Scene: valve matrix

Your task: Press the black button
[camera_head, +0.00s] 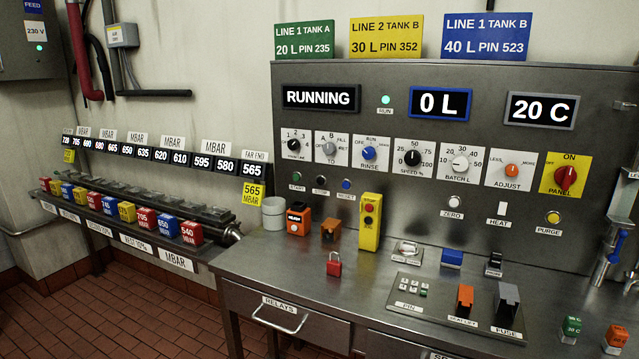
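The black button (321,181) is a small round button low on the left of the upright steel control panel (400,235). It sits in a short row between a green button (296,176) on its left and a blue button (347,184) on its right. The label under it is too small to read. Nothing covers it. It is too small to tell whether it is pressed in. Neither of my grippers is in view.
A steel bench (290,262) runs below the panel. A yellow pendant box (369,222), an orange device (298,219), a brown-orange block (330,229) and a red padlock (334,264) stand below the buttons. Blue-and-metal fittings (601,270) are at the right edge. The space before the buttons is clear.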

